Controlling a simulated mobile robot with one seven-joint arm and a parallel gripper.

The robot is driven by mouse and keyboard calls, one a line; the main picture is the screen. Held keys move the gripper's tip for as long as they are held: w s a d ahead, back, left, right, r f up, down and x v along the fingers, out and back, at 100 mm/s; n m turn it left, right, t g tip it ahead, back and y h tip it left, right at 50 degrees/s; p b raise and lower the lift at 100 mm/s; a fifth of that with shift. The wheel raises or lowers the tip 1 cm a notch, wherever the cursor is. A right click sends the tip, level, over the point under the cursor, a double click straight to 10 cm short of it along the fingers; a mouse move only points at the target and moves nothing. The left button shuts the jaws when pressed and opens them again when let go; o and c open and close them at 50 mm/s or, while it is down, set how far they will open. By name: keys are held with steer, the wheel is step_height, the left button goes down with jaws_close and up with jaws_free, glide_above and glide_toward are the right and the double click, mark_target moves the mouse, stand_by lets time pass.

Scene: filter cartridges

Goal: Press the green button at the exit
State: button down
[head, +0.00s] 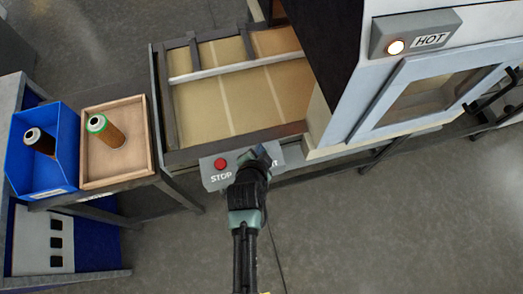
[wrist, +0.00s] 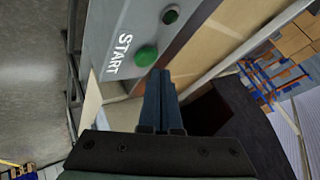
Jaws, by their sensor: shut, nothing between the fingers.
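The green button (wrist: 146,56) shows in the wrist view on a grey control box (wrist: 112,25), beside the word START. In the head view the same box (head: 213,180) sits at the conveyor's front edge, with a red button (head: 221,164) above the word STOP; my gripper hides the green button there. My gripper (head: 262,152) is shut and empty. In the wrist view its fingertips (wrist: 160,74) appear just beside the green button, and I cannot tell whether they touch it.
At left, a blue bin (head: 66,125) and a wooden tray (head: 148,150) each hold a cartridge. The floor in front is clear.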

steer(key=shift+f, duration=0.1)
stand_by(0.7)
steer(key=shift+f+b, duration=0.35)
steer(key=shift+b, duration=0.05)
steer(key=shift+f+b, duration=0.45)
stand_by(0.5)
stand_by(0.4)
steer(key=shift+r+p, duration=0.75)
steer(key=shift+r, duration=0.1)
steer(key=shift+r, duration=0.1)
step_height(320, 180, up, 5)
steer(key=p, duration=0.4)
stand_by(0.6)
